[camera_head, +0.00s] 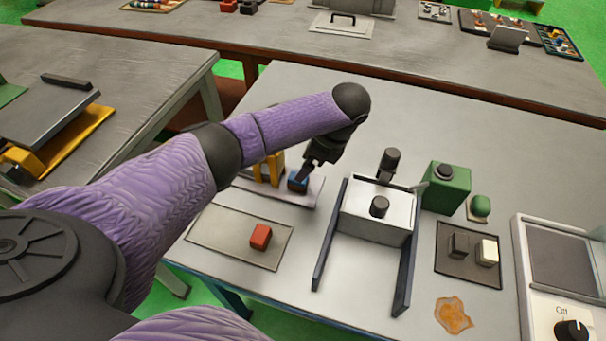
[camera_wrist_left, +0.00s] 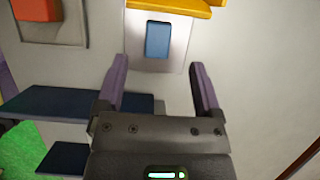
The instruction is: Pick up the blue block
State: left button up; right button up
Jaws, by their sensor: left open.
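The blue block (camera_head: 298,180) sits on a pale plate (camera_head: 307,197) beside a yellow fixture (camera_head: 268,170) in the head view. In the left wrist view the blue block (camera_wrist_left: 158,39) lies on the plate just below the yellow fixture (camera_wrist_left: 180,5). My left gripper (camera_head: 309,169) comes down over the block and partly hides it. In the wrist view my left gripper (camera_wrist_left: 158,63) is open, with its two fingers apart. The block appears ahead of the fingertips, roughly centred between them, with nothing gripped. My right gripper is not in view.
A red block (camera_head: 260,236) lies on a flat grey tray (camera_head: 210,229) in front. A white box (camera_head: 377,213) with dark rails stands to the right, with a green box (camera_head: 446,187) beyond it. A dial unit (camera_head: 556,300) is at far right.

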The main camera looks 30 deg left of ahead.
aim_at(291, 183)
pick_arm(q)
jog(key=b+x, duration=0.2)
jog(key=x, duration=0.4)
jog(key=shift+s+d+f, duration=0.1)
jog(key=shift+f, duration=0.15)
jog(key=shift+r, duration=0.1)
jog(key=shift+c, duration=0.2)
grip_shut()
